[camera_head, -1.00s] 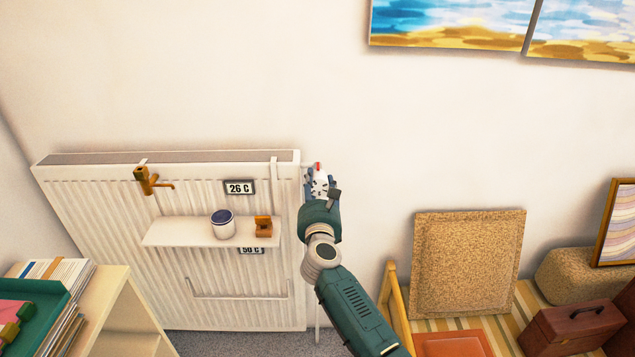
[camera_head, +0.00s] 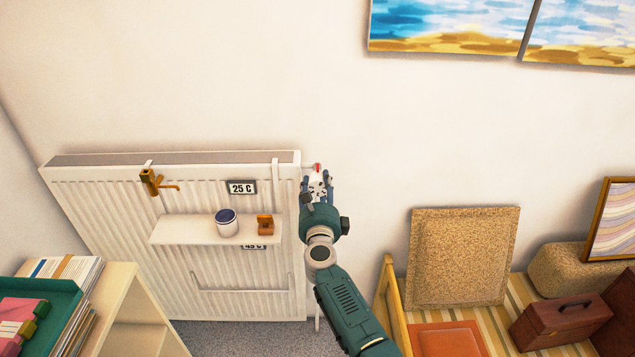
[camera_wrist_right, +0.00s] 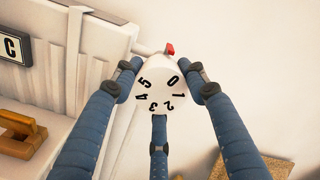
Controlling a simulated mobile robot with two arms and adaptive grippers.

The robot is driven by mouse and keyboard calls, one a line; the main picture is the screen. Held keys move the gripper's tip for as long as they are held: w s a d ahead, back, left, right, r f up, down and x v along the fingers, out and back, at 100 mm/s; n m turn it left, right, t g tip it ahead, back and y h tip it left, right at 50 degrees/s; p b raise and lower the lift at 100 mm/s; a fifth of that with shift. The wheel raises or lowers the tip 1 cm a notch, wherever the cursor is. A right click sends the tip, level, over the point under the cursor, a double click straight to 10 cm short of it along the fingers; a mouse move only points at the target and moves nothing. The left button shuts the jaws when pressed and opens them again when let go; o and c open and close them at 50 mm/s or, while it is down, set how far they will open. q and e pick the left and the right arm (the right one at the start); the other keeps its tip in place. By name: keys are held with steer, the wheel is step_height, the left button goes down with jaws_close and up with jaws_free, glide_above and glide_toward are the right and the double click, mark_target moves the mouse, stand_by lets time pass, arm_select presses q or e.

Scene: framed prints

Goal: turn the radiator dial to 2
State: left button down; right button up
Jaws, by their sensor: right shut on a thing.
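The white radiator dial (camera_head: 316,187) is at the upper right end of the white radiator (camera_head: 100,200). In the right wrist view the dial (camera_wrist_right: 160,92) shows black numbers 0 to 5 on its face. A red marker (camera_wrist_right: 170,49) sits fixed just above it, and 0 is the number nearest to it; 2 is on the lower right of the face. My right gripper (camera_head: 318,190) is shut on the dial, with blue fingers at its left, right and underside in the wrist view (camera_wrist_right: 160,95). My left gripper is not in view.
A shelf (camera_head: 190,232) on the radiator holds a jar (camera_head: 227,226) and a small orange-brown object (camera_head: 265,225). A brass tap-like hook (camera_head: 151,181) hangs nearby. A cork board (camera_head: 460,258) and brown case (camera_head: 560,322) stand right.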

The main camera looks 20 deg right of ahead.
steer(key=shift+s+f+n, duration=0.15)
steer(key=shift+f+n, duration=0.25)
steer(key=shift+f, duration=0.05)
steer(key=o, duration=1)
steer(key=shift+o, duration=1.1)
steer(key=shift+r, duration=0.25)
steer(key=shift+r, duration=0.1)
